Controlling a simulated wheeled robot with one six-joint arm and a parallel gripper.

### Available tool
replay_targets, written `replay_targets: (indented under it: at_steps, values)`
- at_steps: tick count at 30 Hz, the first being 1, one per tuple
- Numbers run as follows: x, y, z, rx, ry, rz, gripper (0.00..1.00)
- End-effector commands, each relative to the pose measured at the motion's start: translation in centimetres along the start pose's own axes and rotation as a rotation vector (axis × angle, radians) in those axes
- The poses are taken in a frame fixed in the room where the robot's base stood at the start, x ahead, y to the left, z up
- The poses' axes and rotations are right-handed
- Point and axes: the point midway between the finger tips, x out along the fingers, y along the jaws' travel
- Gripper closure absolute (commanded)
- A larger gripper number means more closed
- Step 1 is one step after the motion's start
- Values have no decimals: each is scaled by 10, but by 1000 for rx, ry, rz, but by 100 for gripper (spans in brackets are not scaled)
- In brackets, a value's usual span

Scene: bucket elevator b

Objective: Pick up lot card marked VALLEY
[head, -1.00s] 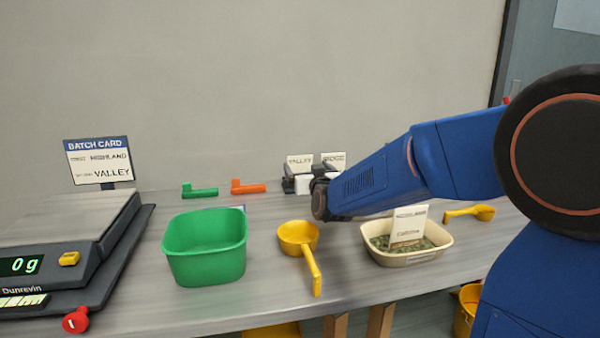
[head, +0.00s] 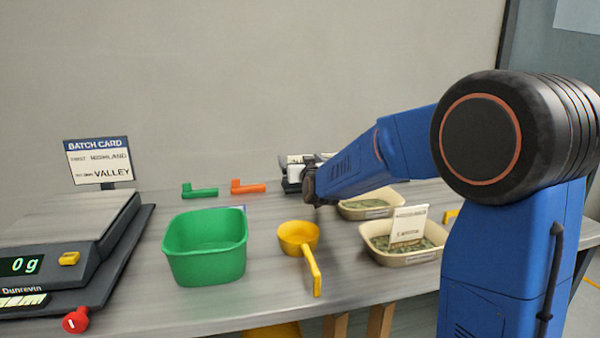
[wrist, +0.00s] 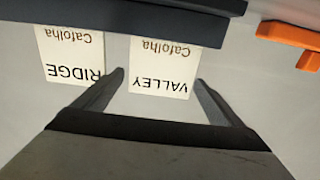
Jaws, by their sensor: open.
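The white lot card marked VALLEY (wrist: 162,66) shows upside down in the wrist view, with "Catolha" also printed on it. My gripper (wrist: 160,78) is open, with one fingertip to each side of this card's lettered end. I cannot tell how deep the card lies between the fingers. A second card marked RIDGE (wrist: 72,58) is to the left, beside the left finger. In the head view my gripper (head: 309,186) is at the card holder (head: 289,187) at the back of the table and largely hides the cards.
An orange scoop-like piece (head: 248,187) and a green one (head: 200,191) lie left of the holder. A green bin (head: 205,262), a yellow ladle (head: 299,236) and two cream trays (head: 405,258) stand nearby. A scale (head: 65,235) is at the left.

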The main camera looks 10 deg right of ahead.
Motion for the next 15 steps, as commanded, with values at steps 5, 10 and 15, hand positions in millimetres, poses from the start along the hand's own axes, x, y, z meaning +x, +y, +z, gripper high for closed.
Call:
replay_targets:
  at_steps: [5, 10, 15]
  values:
    - [0, 0, 0, 0, 0, 0, 33]
    - [0, 0, 0, 0, 0, 0, 50]
    - [0, 0, 0, 0, 0, 0, 50]
